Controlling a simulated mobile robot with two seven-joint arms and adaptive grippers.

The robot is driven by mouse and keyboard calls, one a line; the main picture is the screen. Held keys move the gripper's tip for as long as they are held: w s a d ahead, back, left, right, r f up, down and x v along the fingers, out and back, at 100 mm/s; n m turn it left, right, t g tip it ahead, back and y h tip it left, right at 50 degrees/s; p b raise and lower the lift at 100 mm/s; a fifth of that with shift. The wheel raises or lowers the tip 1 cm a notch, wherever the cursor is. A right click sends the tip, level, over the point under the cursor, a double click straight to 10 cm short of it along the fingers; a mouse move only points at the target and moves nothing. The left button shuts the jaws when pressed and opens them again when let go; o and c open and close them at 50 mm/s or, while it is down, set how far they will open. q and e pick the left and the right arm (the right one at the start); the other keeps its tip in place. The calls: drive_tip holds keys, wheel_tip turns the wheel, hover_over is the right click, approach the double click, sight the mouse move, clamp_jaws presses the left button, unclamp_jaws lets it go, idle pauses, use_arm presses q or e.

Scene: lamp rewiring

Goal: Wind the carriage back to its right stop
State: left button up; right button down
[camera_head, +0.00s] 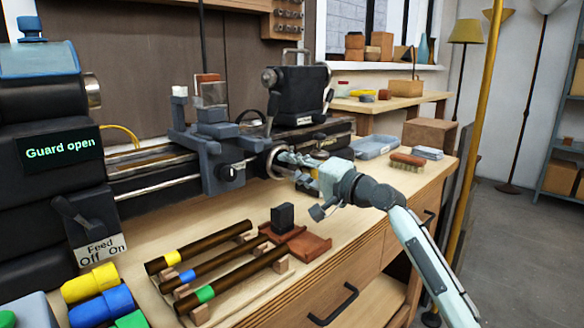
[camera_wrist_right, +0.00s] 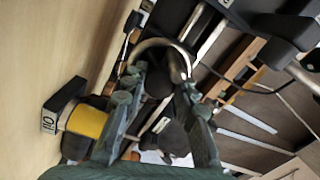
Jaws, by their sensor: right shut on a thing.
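The carriage (camera_head: 222,165) is a grey-blue block on the lathe's bed rails, left of the black tailstock (camera_head: 297,92). Its handwheel (camera_head: 274,160) has a bright metal rim, seen at its front right; the curved rim also shows in the right wrist view (camera_wrist_right: 160,44). My right gripper (camera_head: 287,160) reaches in from the right and is shut at the handwheel. In the right wrist view its two fingers (camera_wrist_right: 160,92) stand either side of a part of the wheel, probably its handle; the exact contact is hidden. The right stop cannot be made out. My left gripper is not in view.
A display (camera_head: 63,148) reads "Guard open"; below it is a feed lever (camera_head: 76,215) marked Off and On. Banded dark rods (camera_head: 215,262) lie on the bench front. A brush (camera_head: 407,160) and blue tray (camera_head: 375,147) lie right. A yellow container (camera_wrist_right: 86,121) shows in the wrist view.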

drive_tip(key=m, duration=0.4)
drive_tip(key=shift+m, duration=0.3)
drive_tip(key=m, duration=0.4)
drive_tip(key=shift+m, duration=0.3)
drive_tip(key=m, duration=0.4)
drive_tip(key=shift+r, duration=0.1)
drive_tip(key=shift+m, duration=2.5)
drive_tip(key=c, duration=1.2)
unclamp_jaws()
